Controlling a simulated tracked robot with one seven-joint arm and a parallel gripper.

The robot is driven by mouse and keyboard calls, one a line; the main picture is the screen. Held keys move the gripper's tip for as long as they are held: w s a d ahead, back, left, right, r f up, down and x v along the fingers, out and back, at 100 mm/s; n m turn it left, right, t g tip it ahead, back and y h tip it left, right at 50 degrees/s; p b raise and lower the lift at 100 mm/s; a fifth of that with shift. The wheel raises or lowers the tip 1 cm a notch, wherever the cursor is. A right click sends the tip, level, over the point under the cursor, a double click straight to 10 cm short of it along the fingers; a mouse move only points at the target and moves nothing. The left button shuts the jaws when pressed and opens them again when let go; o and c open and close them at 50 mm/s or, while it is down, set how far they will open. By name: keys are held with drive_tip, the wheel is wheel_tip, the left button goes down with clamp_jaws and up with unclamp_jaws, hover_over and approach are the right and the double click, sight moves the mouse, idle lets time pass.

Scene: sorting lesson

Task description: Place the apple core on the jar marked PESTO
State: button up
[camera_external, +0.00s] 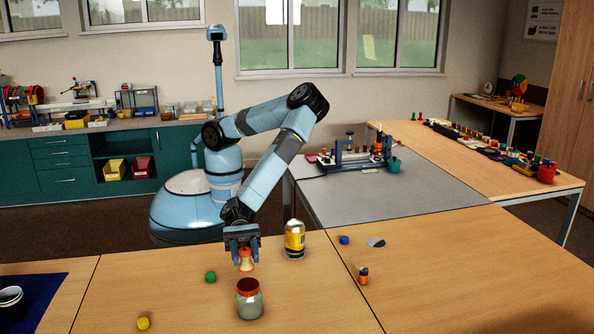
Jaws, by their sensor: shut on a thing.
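My gripper (244,250) points down over the near wooden table and is shut on the apple core (246,262). The core is reddish at its top and pale below, and I hold it above the table. A jar with a red-brown top and grey-green body (250,304) stands upright just below and nearer the camera. A second jar with a yellow label and pale top (295,241) stands to the right and farther back. No jar marking can be read from here, so I cannot tell which says PESTO.
A green lump (210,277), a yellow lump (143,323) and a blue lump (344,240) lie on the table. A small orange-and-black bottle (363,276) and a grey disc (376,242) are on the right. A dark cup (11,300) stands on a blue mat (50,290). The right front is clear.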

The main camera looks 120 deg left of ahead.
sight(247, 268)
drive_tip(key=shift+w+d+f, duration=0.15)
drive_tip(key=shift+f, duration=0.1)
drive_tip(key=shift+w+f, duration=0.15)
drive_tip(key=shift+f, duration=1.55)
drive_tip(key=o, duration=1)
drive_tip(key=shift+f, duration=0.1)
